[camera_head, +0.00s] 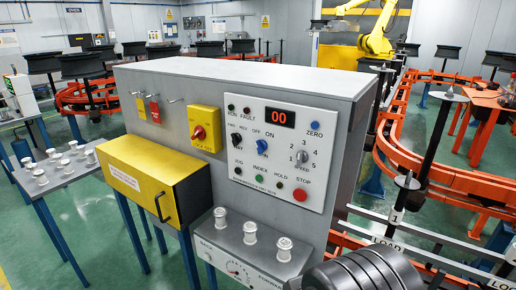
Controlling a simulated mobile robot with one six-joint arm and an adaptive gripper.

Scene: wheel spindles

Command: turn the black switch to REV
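The black switch (236,140) is a small rotary knob at the left of the white control panel (258,192). Small lettering above it seems to include REV, but it is barely legible. The knob is too small to tell for certain which mark it points to. Nothing covers it. My gripper is not in view.
The panel also has a blue switch (262,146), a grey speed knob (302,157), a red STOP button (300,194) and a 00 display (280,118). A yellow box (133,171) juts out at left. Dark ribbed discs (362,272) fill the bottom right.

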